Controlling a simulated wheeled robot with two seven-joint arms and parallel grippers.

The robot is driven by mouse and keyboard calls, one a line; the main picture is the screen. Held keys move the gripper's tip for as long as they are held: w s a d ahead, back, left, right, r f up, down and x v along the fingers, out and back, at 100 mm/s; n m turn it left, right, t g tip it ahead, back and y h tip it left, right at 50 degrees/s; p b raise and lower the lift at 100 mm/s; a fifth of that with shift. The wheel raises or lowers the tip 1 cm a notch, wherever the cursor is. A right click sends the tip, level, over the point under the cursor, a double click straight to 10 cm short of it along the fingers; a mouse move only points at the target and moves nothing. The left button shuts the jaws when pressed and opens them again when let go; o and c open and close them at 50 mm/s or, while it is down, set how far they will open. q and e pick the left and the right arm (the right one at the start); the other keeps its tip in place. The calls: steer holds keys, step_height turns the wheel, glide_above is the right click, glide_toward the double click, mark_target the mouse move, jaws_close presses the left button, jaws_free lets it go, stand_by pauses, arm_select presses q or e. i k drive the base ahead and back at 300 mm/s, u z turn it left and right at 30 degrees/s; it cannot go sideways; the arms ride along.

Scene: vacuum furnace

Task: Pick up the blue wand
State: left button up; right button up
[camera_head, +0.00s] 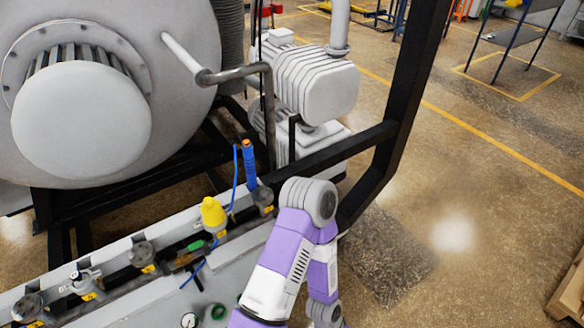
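The blue wand (250,170) stands nearly upright in a grey round fitting (262,197) on the light grey panel. It has a small orange part at its top. A thin blue cable (235,185) runs beside it and down along the panel. One of my purple and white arms rises from the bottom and bends just right of and in front of the wand. That arm seems apart from the wand, though the depth is hard to judge. No gripper shows in this view.
A yellow knob-like part (213,213) stands left of the wand, with several grey fittings further left. A black frame post (400,100) rises at the right. A large grey furnace vessel (82,120) and a ribbed pump (318,85) stand behind. Open floor (470,200) lies at right.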

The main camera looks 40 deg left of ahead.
mark_target(247, 151)
steer(key=z, duration=0.05)
steer(key=i, duration=1.7)
steer(key=u, duration=3.05)
